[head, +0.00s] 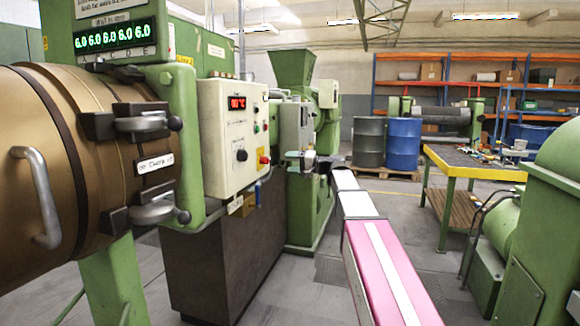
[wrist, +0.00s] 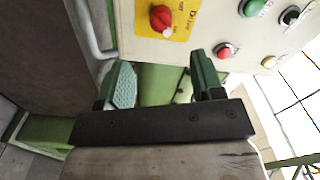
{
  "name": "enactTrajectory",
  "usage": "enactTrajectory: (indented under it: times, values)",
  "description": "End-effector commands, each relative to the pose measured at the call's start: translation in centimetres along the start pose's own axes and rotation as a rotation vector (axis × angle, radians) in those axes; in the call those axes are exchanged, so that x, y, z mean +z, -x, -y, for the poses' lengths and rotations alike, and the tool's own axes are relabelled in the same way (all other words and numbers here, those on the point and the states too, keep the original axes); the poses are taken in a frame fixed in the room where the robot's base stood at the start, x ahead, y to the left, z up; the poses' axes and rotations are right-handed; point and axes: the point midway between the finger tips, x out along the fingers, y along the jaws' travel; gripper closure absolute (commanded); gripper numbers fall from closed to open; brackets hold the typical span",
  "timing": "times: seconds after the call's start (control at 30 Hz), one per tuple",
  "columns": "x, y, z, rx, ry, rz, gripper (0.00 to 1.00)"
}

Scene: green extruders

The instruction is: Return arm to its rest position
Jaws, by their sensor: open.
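My gripper (wrist: 163,82) is open in the wrist view, with its two green-padded fingers apart and nothing between them. Beyond the fingers is a green machine surface. A pale control panel (wrist: 225,25) with a red knob (wrist: 161,18) on a yellow plate lies just past the fingertips at the top. In the head view my pink and white arm reaches forward from the bottom right. My gripper is small there, at the arm's far end beside the green extruder (head: 293,72); I cannot tell whether it touches anything.
A white control box (head: 232,135) and a bronze barrel (head: 90,160) stand on the left. A yellow-edged workbench (head: 462,165) and a green machine (head: 550,215) stand on the right. Blue (head: 403,145) and grey (head: 368,143) drums stand behind. Floor shows between arm and bench.

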Motion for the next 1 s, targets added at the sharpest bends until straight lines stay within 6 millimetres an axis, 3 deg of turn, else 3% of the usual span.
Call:
enactTrajectory:
  times: [0.07, 0.17, 0.47, 0.7, 0.8, 1.0]
  values:
    - [0.5, 0.1, -0.7, 0.016, -0.003, 0.003, 0.39]
    - [2.2, 0.3, -3.3, 0.081, -0.010, 0.015, 0.39]
    - [12.8, 3.6, -18.3, 0.494, -0.043, 0.116, 0.39]
    - [22.5, 9.2, -28.6, 0.854, -0.052, 0.235, 0.39]
    - [26.6, 12.2, -31.9, 1.000, -0.049, 0.293, 0.39]
    - [33.8, 18.3, -36.4, 1.270, -0.025, 0.414, 0.39]
